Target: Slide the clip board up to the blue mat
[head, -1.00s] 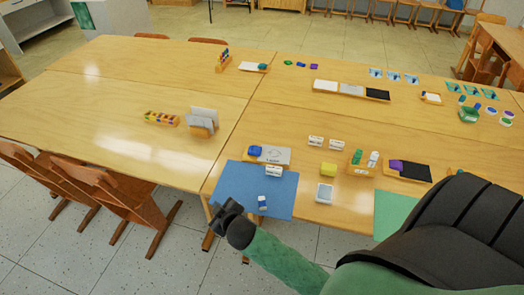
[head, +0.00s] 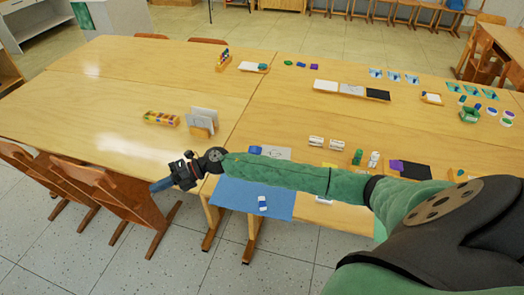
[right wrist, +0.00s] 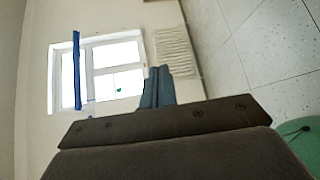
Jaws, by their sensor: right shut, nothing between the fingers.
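The blue mat (head: 240,196) lies at the near edge of the right-hand table. A pale grey board with a drawing (head: 278,153) lies just behind the mat, a blue object (head: 255,150) at its left end. It may be the clip board; I cannot tell for sure. My right forearm hides its near side and the mat's back part. My right gripper (head: 161,185) is shut and empty, left of the mat, near the table's front edge. Its closed fingers (right wrist: 157,88) also show in the right wrist view. My left gripper is not in view.
A small white-and-blue block (head: 262,203) sits on the mat. A card holder (head: 202,122) and a paint box (head: 161,118) stand on the left table. Wooden chairs (head: 125,190) stand before it. White boxes (head: 316,141) stand right of the board. The left table is mostly bare.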

